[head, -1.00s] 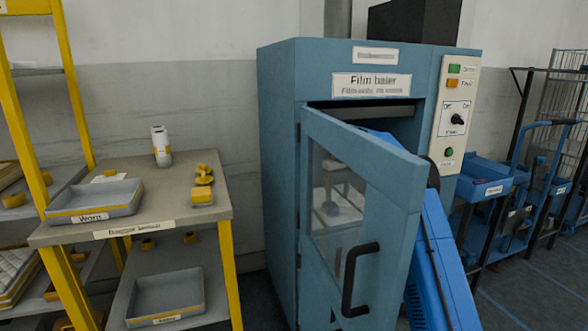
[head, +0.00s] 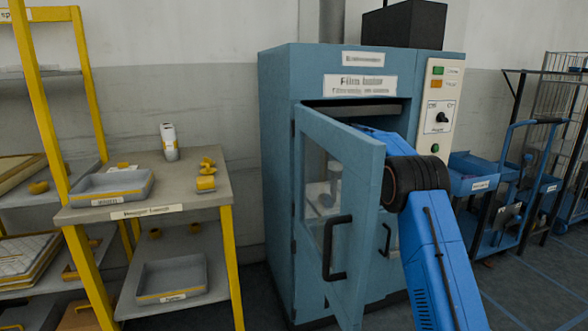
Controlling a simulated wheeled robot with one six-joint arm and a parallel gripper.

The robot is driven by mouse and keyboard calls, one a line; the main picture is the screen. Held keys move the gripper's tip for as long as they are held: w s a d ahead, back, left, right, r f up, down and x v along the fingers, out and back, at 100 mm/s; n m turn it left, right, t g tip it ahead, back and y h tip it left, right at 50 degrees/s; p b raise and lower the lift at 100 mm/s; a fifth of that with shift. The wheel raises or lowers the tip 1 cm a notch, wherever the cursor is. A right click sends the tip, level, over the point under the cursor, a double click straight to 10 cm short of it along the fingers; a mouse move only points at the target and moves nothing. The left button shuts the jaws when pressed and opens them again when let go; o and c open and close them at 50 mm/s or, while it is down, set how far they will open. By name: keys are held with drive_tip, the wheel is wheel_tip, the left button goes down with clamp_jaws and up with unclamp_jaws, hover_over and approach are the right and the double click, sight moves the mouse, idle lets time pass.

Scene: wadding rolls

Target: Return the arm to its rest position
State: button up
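My blue arm (head: 432,255) rises from the lower right, bends at a black joint, and its far part passes behind the open door into the film baler. The blue-grey film baler (head: 278,190) stands in the middle, with its door (head: 361,215) swung open toward me. The door has a window and a black handle (head: 333,248). My gripper is hidden behind the door or inside the baler, so I cannot see its fingers or whether it holds anything.
A grey table (head: 204,215) with yellow legs stands left, bearing a grey tray (head: 127,194), a white roll (head: 169,142) and small yellow parts (head: 206,178). Blue carts (head: 473,184) stand right. A yellow-framed rack (head: 88,110) is far left. The open door is close beside my arm.

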drive_tip(key=s+d+r+m+t, duration=0.1)
drive_tip(key=s+d+r, duration=0.1)
drive_tip(key=s+r, duration=0.65)
drive_tip(key=s+d+r, duration=0.2)
drive_tip(key=s+r, duration=0.1)
drive_tip(key=s, duration=1)
drive_tip(key=s+d+r+m+t, duration=0.15)
drive_tip(key=s+r, duration=0.35)
drive_tip(key=s, duration=0.6)
drive_tip(key=s+d+f+m, duration=0.1)
drive_tip(key=s+f, duration=0.1)
drive_tip(key=s, duration=0.8)
drive_tip(key=s+d+f, duration=0.1)
drive_tip(key=s+d, duration=0.1)
drive_tip(key=s, duration=0.8)
drive_tip(key=s+f+t, duration=0.1)
drive_tip(key=s+f, duration=0.4)
drive_tip(key=s, duration=0.3)
drive_tip(key=s+f+m+t, duration=0.1)
drive_tip(key=s+f, duration=0.4)
drive_tip(key=s, duration=0.3)
drive_tip(key=shift+d+f, duration=0.2)
drive_tip(key=shift+f, duration=0.15)
drive_tip(key=shift+c, duration=0.6)
